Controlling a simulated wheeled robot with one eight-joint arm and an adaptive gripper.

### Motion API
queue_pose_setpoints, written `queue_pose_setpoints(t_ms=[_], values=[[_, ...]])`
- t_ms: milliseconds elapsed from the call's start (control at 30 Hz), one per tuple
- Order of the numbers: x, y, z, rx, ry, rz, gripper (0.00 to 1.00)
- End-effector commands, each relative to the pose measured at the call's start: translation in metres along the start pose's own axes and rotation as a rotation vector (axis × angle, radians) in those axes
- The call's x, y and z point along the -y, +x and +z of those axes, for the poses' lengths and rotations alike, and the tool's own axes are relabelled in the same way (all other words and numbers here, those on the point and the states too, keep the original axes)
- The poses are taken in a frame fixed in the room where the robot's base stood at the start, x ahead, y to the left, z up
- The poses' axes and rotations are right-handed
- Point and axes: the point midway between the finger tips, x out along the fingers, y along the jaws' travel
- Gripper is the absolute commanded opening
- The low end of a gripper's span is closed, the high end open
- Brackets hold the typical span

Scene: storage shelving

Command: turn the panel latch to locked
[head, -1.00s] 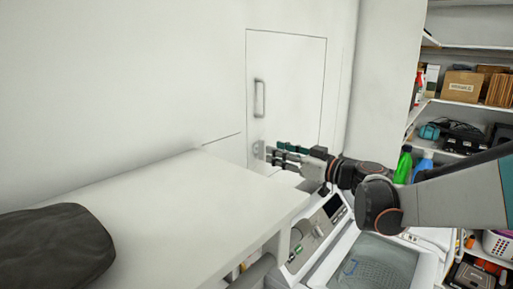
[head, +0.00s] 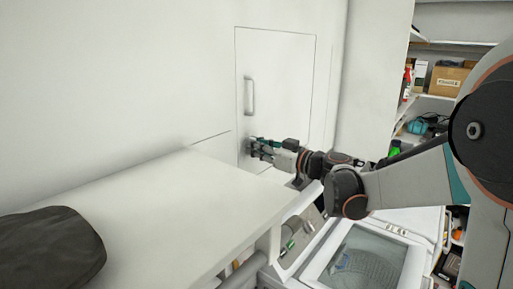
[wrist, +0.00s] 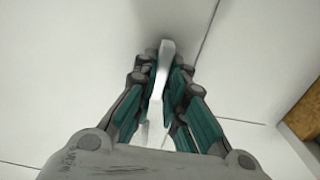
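The white panel (head: 288,75) is set flush in the white wall, with an upright bar handle (head: 249,95) near its left edge. The panel latch (wrist: 166,57) is a pale, narrow lever low on the panel, below the handle. In the wrist view it stands between the fingers of my gripper (wrist: 162,72), running nearly upright in the picture. The fingertips are drawn close together on both sides of it and appear to touch it. In the head view my gripper (head: 257,149) is at the panel's lower left, and its fingers mostly hide the latch.
A white worktop (head: 175,205) with a dark cushion-like item (head: 45,250) lies at the left, close to the wall. A white machine with a glass lid (head: 362,258) stands below my arm. Stocked shelves (head: 440,95) are at the right.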

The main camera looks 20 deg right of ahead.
Motion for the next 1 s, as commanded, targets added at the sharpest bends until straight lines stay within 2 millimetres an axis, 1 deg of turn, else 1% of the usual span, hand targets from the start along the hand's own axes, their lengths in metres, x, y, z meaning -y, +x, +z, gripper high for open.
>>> queue_pose_setpoints(t_ms=[267, 467, 667, 1000], values=[[-0.0002, -0.0001, 0.0005, 0.0, 0.026, 0.0, 0.0], [-0.0008, -0.0001, 0.0014, 0.0, 0.118, 0.0, 0.0], [-0.0018, -0.0001, 0.0022, 0.0, 0.279, 0.0, 0.0], [-0.0036, -0.0002, 0.0029, 0.0, 0.602, 0.0, 0.0]])
